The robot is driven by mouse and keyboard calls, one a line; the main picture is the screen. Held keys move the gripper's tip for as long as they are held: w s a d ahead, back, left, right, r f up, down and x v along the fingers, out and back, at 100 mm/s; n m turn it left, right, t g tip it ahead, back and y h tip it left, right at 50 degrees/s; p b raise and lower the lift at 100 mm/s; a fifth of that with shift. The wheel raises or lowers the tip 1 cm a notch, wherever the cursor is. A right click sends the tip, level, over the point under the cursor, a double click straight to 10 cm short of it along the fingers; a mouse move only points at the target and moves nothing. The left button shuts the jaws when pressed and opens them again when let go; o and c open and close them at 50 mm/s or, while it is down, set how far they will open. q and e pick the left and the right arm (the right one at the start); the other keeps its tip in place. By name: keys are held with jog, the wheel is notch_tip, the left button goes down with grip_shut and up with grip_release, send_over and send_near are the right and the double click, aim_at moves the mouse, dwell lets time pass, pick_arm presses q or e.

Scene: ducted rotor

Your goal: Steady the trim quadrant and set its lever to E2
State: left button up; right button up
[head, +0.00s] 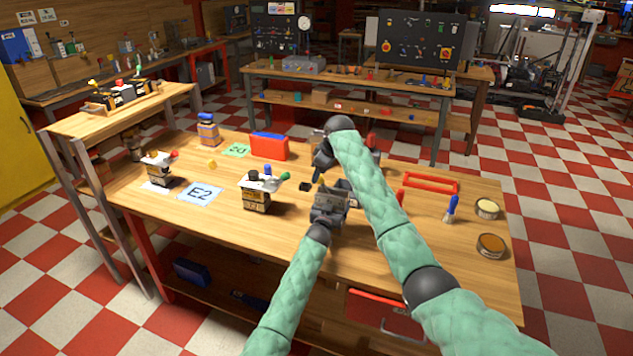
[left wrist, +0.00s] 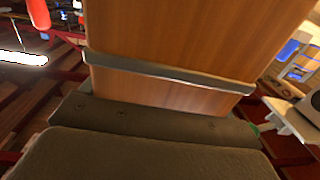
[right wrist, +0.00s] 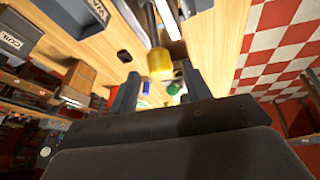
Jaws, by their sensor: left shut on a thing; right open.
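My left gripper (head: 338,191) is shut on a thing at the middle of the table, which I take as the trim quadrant. In the left wrist view a wood-coloured face (left wrist: 170,40) with a metal strip across it fills the middle, close to the gripper. My right gripper (head: 320,168) is above and beyond the left one, pointing down. Its two fingers are apart in the right wrist view (right wrist: 160,90). A yellow knob (right wrist: 160,62) shows between and beyond them; I cannot tell contact. The arms hide most of the quadrant and its scale.
A lever box (head: 257,198) and another (head: 160,172) stand to the left. A card marked E2 (head: 200,193) lies between them. A red-and-blue box (head: 269,146) is behind. A red frame (head: 432,182), a brush (head: 451,210) and round tins (head: 487,209) are at the right.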

aim_at(324, 187)
jog(key=shift+x, duration=2.65)
grip_shut()
